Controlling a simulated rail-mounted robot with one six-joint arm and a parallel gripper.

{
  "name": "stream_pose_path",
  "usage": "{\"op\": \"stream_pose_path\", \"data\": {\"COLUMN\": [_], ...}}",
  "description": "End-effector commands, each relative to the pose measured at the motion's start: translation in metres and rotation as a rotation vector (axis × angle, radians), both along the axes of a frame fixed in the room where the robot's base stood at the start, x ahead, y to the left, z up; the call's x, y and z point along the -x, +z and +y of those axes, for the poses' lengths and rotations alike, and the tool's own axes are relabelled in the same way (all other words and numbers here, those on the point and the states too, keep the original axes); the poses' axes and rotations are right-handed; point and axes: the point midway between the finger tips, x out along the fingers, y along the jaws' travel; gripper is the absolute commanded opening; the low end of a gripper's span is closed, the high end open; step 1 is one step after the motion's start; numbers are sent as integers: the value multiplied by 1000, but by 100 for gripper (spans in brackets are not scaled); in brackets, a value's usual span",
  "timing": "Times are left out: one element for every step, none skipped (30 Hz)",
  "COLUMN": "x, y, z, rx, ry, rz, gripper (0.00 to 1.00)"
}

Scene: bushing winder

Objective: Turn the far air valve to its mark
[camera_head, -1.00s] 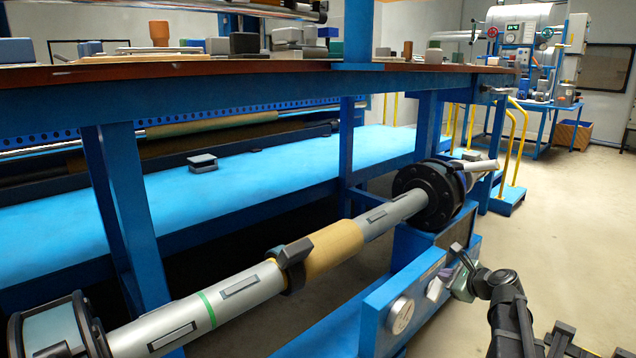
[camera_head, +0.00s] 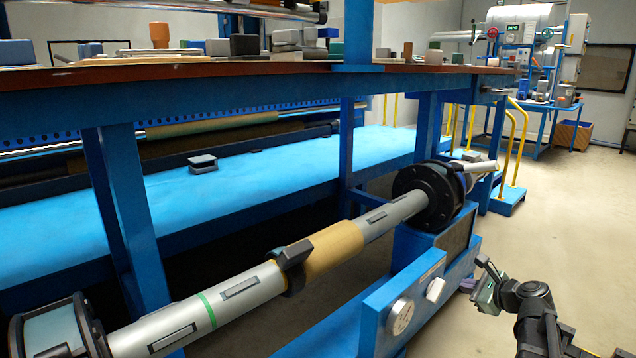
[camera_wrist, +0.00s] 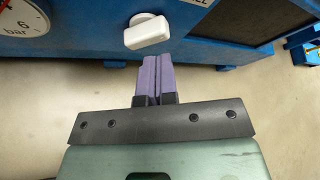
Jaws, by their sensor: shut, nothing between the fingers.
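A white valve knob (camera_wrist: 148,32) shows on the blue panel at the top of the wrist view, its bar slightly tilted, right end higher. It appears to be the small pale round part (camera_head: 435,289) on the blue housing in the head view. I cannot make out a mark beside it. My gripper (camera_wrist: 154,60) has its two purple fingers pressed together and empty. Their tips lie just below the knob in the wrist view, apparently apart from it. In the head view my gripper (camera_head: 469,285) is right of the housing, small and partly hidden by my wrist.
A pressure gauge (camera_wrist: 22,18) marked "bar" is left of the knob; it also shows in the head view (camera_head: 400,317). A dark panel (camera_wrist: 245,25) lies to the right. A grey shaft (camera_head: 240,290) runs behind the blue housing (camera_head: 375,310). The floor at right is clear.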

Motion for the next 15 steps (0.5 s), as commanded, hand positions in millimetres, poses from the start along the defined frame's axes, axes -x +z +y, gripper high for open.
{"op": "stream_pose_path", "data": {"x": [3, 4, 5, 5, 5, 4, 3, 2, -1, -3, -6, -11, -14, -18, -23], "y": [-7, -8, -9, -8, -7, -6, -6, -6, -6, -6, -6, -6, -6, -6, -6], "z": [-3, -5, -6, -6, -6, -5, -4, -3, -1, 1, 4, 9, 12, 15, 20], "rx": [0, 0, 0, 0, 0, 0, 0, 0, 0, 1, 0, 1, 2, 2, 1], "ry": [-2, -2, -1, 0, 0, 0, 0, 0, 1, 1, 2, 3, 2, 2, 4], "rz": [0, 0, -1, 0, 0, 0, 0, 0, 1, 0, 0, 0, 0, 0, 0], "gripper": [0, 0, 0, 0, 0, 0, 0, 0, 0, 0, 0, 0, 0, 0, 0]}}
